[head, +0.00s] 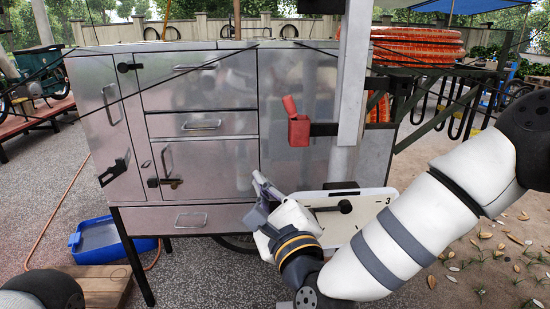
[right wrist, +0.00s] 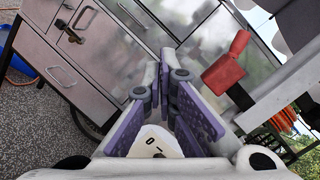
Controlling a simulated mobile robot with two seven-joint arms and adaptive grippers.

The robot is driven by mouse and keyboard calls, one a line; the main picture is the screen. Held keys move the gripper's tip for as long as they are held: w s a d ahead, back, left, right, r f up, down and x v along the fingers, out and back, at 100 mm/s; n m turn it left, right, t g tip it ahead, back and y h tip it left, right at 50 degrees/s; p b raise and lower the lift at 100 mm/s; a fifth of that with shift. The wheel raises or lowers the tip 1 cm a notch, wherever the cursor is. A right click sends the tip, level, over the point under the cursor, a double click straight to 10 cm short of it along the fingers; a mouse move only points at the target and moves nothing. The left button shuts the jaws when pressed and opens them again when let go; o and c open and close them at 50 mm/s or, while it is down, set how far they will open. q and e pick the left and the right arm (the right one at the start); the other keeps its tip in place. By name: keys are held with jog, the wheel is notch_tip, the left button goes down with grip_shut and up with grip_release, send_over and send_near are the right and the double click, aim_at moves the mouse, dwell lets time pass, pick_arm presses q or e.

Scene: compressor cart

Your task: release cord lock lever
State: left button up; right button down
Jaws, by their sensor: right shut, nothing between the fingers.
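A red lever on a red block (head: 299,130) is fixed to a bracket beside the upright metal post, in front of the cabinet. The lever's upper part tilts up and left. It also shows in the right wrist view (right wrist: 226,66), to the right of my fingers and apart from them. My right gripper (head: 262,190) is shut and empty, below and left of the red block. Its purple-padded fingers fill the middle of the right wrist view (right wrist: 172,90). My left gripper is out of view.
The metal cabinet (head: 205,85) with doors and drawers stands behind my right gripper. The upright post (head: 352,75) stands close right of the red block. Orange hose coils (head: 415,45) lie on the right; a blue tray (head: 100,243) is on the ground left.

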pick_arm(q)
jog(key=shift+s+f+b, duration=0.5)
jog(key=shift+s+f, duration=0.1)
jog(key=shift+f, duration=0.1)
pick_arm(e)
jog(key=d+r+m+t+h, duration=0.1)
jog(key=r+m+t+h, duration=0.1)
jog(key=r+m, duration=0.4)
jog(key=w+d+r+m+t+h, duration=0.1)
jog(key=d+r+m+t+h, duration=0.1)
jog(key=r, duration=1)
jog(key=m+t+h, duration=0.1)
jog(key=m+t, duration=0.1)
jog(key=m, duration=0.1)
jog(key=shift+m, duration=0.4)
jog(key=shift+w, duration=0.1)
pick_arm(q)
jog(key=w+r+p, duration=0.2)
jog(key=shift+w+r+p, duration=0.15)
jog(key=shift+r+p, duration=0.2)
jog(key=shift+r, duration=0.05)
pick_arm(e)
jog(key=s+r+x, duration=0.1)
jog(key=r+x, duration=0.1)
jog(key=x, duration=1.1)
jog(key=shift+s+r, duration=0.25)
jog(key=shift+s, duration=0.15)
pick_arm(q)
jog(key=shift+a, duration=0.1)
